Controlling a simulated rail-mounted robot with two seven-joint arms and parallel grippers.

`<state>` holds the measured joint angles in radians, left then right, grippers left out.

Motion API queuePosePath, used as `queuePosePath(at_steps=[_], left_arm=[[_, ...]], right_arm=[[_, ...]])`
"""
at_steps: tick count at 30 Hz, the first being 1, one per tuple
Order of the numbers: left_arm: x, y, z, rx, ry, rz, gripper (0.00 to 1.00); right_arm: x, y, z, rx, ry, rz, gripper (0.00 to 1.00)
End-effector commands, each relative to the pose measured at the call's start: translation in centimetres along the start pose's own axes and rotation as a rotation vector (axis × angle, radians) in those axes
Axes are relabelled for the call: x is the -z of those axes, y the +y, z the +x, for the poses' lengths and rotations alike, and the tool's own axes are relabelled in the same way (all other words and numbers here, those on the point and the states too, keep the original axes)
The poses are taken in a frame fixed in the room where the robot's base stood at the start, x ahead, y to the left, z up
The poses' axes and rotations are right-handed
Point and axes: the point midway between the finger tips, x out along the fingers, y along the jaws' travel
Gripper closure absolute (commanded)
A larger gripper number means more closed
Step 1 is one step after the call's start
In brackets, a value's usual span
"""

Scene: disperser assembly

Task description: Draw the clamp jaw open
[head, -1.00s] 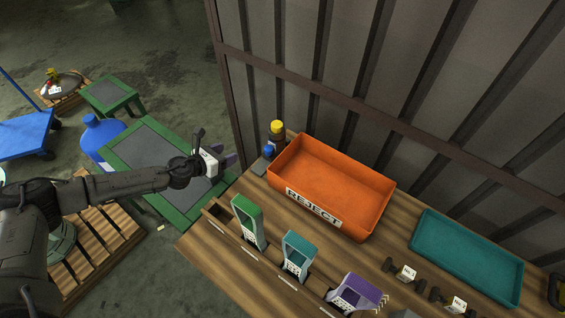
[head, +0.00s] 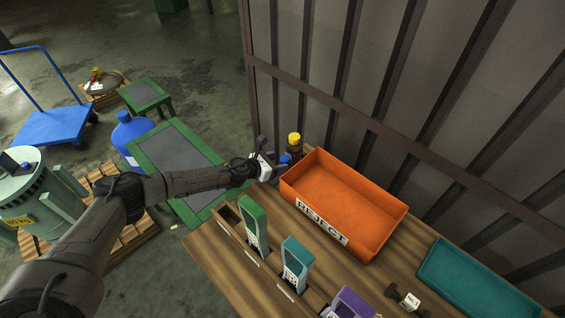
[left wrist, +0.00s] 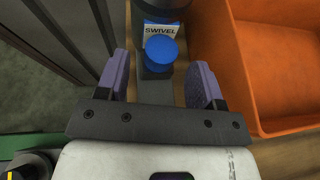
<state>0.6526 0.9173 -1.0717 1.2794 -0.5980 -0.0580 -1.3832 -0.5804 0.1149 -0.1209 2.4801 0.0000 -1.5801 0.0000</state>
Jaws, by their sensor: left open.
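A blue round knob (left wrist: 162,53) sits on a dark grey block (left wrist: 154,90), with a white "SWIVEL" label (left wrist: 162,29) just behind it. I cannot make out the clamp jaw itself for certain. My left gripper (left wrist: 160,80) is open, with one purple-grey finger pad on each side of the knob and block in the left wrist view. Gaps show between the pads and the knob. In the head view the left gripper (head: 277,168) is at the bench's far left corner, beside the blue knob (head: 285,158). My right gripper is not in view.
An orange REJECT bin (head: 345,203) stands close to the right of the left gripper. A yellow-capped bottle (head: 294,141) stands behind the knob. A green device (head: 254,224), a teal device (head: 295,262) and a purple device (head: 350,303) line the bench front. A wall rises behind.

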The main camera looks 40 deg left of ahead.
Motion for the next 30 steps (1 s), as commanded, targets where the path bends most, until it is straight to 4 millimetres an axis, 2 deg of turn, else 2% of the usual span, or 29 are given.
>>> queuePosePath(at_steps=[3,7,20,30], left_arm=[[0.1,0.0,1.4,0.000,-0.001,0.000,0.39],[0.1,0.0,2.3,0.000,0.000,-0.001,0.39],[0.0,0.0,2.8,0.001,0.000,-0.001,0.39],[0.0,0.0,2.8,0.001,0.000,-0.001,0.69]], right_arm=[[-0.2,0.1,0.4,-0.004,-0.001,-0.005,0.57],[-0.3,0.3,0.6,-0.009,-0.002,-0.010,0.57],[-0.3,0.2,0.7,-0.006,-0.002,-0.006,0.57],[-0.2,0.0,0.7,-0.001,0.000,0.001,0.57]])
